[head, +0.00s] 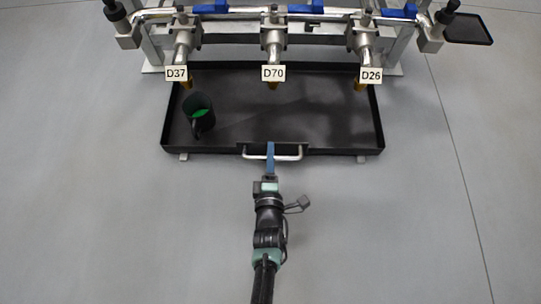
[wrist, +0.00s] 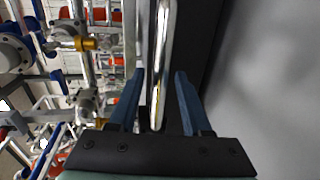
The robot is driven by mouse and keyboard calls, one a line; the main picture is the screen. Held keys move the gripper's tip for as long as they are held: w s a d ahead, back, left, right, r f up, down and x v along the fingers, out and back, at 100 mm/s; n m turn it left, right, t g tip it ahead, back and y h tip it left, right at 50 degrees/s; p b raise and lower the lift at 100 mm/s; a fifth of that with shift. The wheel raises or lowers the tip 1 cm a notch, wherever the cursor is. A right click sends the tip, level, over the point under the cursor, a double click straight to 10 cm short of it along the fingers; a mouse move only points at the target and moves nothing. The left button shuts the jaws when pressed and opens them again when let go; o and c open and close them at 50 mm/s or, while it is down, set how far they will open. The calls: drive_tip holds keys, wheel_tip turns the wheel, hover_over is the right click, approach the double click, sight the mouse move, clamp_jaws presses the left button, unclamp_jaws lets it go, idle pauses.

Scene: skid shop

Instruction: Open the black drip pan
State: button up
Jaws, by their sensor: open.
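The black drip pan (head: 300,138) is a wide, shallow tray under the pipe rack, with part of its inside showing. A silver bar handle (head: 290,154) stands out from its front wall. In the wrist view, the handle (wrist: 161,60) runs between the two blue fingers of my gripper (wrist: 157,95), with a gap on each side. The fingers are open. The pan's dark front wall (wrist: 197,40) shows beyond the right finger.
A small black tray (head: 469,28) is at the upper right. The floor in front is clear.

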clamp_jaws()
idle(1.3)
